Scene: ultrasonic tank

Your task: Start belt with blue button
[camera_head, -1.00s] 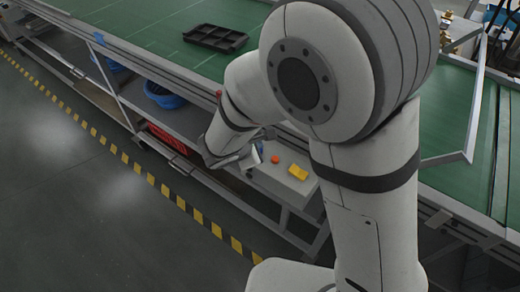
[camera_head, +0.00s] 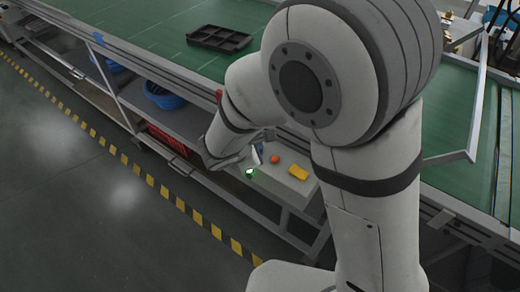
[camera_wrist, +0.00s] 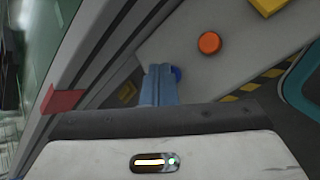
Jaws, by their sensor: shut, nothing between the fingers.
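The blue button (camera_wrist: 177,73) shows in the wrist view as a small blue edge at the right of my fingertips; the fingers cover most of it. My gripper (camera_wrist: 159,70) is shut and empty, its tips over or against the button; I cannot tell whether they press it. In the head view my gripper (camera_head: 254,160) is at the left end of the grey control panel (camera_head: 285,178), and the blue button is not visible there. A green belt (camera_head: 150,25) runs behind the panel.
On the panel are an orange-red button (camera_wrist: 209,43) and a yellow block (camera_head: 298,172). A black tray (camera_head: 218,38) lies on the belt. The floor left of the striped line is clear.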

